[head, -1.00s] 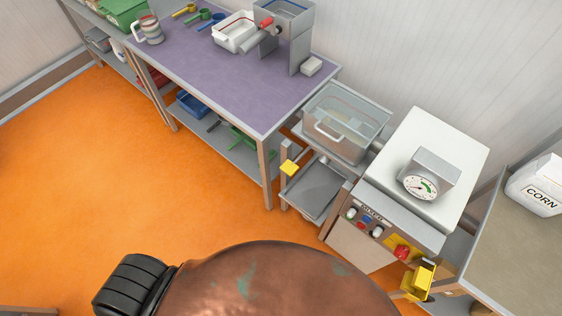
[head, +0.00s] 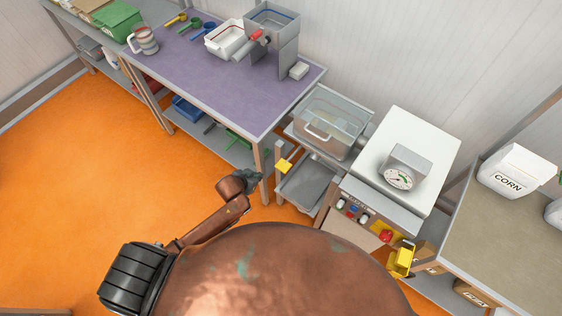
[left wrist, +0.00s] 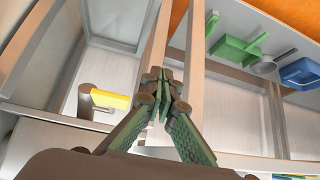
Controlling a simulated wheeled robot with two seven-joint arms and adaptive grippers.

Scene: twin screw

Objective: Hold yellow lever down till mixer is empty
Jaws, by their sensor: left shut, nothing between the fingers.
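The mixer (head: 352,118) is a grey metal machine with a clear-lidded tub at its left. A yellow lever (head: 284,166) sticks out at the mixer's left front, above a grey tray (head: 308,186). My left gripper (head: 256,177) is shut and empty, a little left of and below the lever, beside the purple table's leg. The contents of the tub are unclear. My right gripper is out of view.
The purple-topped table (head: 190,85) stands close to my left gripper, its leg right by the fingers. A white machine with a dial (head: 400,175) and a yellow part (head: 403,259) stands right. A CORN bag (head: 510,172) sits far right. Orange floor is open at left.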

